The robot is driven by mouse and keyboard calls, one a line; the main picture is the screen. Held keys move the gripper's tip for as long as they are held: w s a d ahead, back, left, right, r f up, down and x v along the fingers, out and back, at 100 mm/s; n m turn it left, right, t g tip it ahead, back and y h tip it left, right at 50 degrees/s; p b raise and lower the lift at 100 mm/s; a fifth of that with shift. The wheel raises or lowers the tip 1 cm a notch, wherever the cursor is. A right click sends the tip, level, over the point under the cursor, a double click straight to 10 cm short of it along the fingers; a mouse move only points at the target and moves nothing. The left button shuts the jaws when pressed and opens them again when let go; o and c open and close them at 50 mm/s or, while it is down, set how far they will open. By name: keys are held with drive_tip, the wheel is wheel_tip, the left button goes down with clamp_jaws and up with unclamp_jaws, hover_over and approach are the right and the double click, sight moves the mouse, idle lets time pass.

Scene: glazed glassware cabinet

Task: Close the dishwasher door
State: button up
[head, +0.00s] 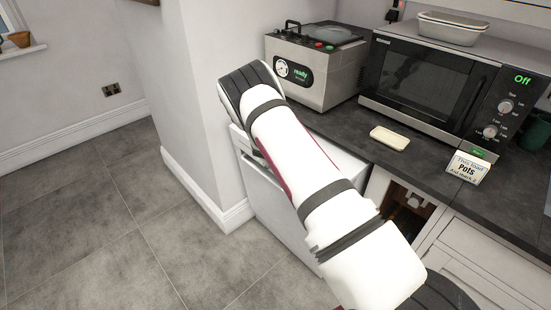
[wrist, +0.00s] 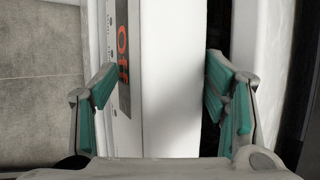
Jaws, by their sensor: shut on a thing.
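The white dishwasher door (head: 270,200) is below the counter in the head view, partly hidden by my arm. In the wrist view, the door's upper part (wrist: 172,90) runs upright through the picture, with a panel reading "Off" (wrist: 122,45) on its left face. My gripper (wrist: 161,75) straddles the door, one teal-padded finger on the panel side and the other in the dark gap on the right. It is shut on the door. The gap shows the door standing ajar. In the head view, the gripper is hidden behind my arm.
A wall corner (head: 200,110) stands close left of the dishwasher. The counter (head: 350,135) holds a steel appliance (head: 318,65), a microwave (head: 425,85), a cream dish (head: 390,138) and a "Pots" card (head: 467,168). Open tiled floor (head: 90,220) lies to the left.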

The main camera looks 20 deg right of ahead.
drive_tip(key=shift+s+d+f, duration=0.15)
drive_tip(key=shift+s+f, duration=0.15)
drive_tip(key=shift+f, duration=0.05)
drive_tip(key=o, duration=1.3)
drive_tip(key=shift+w, duration=0.1)
drive_tip(key=shift+w+a+r, duration=0.1)
drive_tip(key=shift+a+r, duration=0.05)
drive_tip(key=shift+a, duration=0.05)
drive_tip(key=shift+a+r, duration=0.1)
drive_tip(key=shift+r, duration=0.1)
drive_tip(key=v, duration=1.1)
drive_tip(key=shift+s+r, duration=0.1)
drive_tip(key=shift+s, duration=0.2)
